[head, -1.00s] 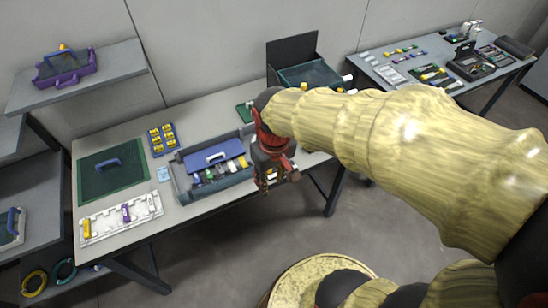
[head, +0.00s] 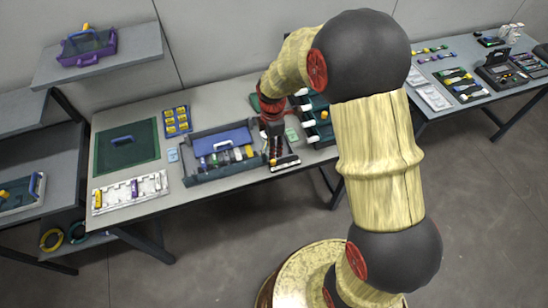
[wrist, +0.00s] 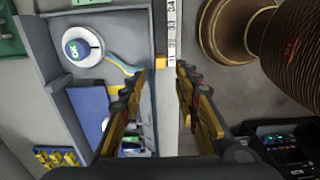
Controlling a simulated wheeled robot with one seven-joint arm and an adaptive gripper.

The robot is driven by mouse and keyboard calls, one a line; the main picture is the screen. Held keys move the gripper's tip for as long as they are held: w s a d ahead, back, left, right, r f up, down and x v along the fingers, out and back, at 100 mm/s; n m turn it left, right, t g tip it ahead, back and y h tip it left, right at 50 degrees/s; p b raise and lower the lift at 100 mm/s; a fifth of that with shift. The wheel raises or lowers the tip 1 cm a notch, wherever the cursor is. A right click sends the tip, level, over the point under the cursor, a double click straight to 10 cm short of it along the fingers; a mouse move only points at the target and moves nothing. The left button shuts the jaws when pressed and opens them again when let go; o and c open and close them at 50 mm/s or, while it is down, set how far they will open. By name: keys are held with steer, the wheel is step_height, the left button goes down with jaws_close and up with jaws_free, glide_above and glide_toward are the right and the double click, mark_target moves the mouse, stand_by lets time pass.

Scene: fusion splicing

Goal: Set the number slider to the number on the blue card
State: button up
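A white strip with printed numbers in the twenties and low thirties (wrist: 172,35), which looks like the number slider's scale, runs from the top of the wrist view to between my fingertips. A small orange block (wrist: 161,62) sits at its left edge; I cannot tell if it is the slider's marker. My gripper (wrist: 155,88) is open and empty, its fingers on either side of the strip's lower end. In the head view my gripper (head: 276,158) points down at the right of the grey toolbox. A small light-blue card (head: 173,155) lies left of the toolbox; its number is unreadable.
The grey toolbox (head: 205,177) with a blue lid panel is close to my gripper. A white reel marked OK (wrist: 83,48) with coloured fibres lies inside a grey tray. A green mat (head: 125,158) and a white holder (head: 115,201) occupy the table's left.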

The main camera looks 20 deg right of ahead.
mark_target(273, 162)
step_height(273, 162, down, 8)
steer(key=shift+r+b, duration=0.25)
steer(key=shift+b, duration=0.55)
steer(key=c, duration=0.8)
jaws_close()
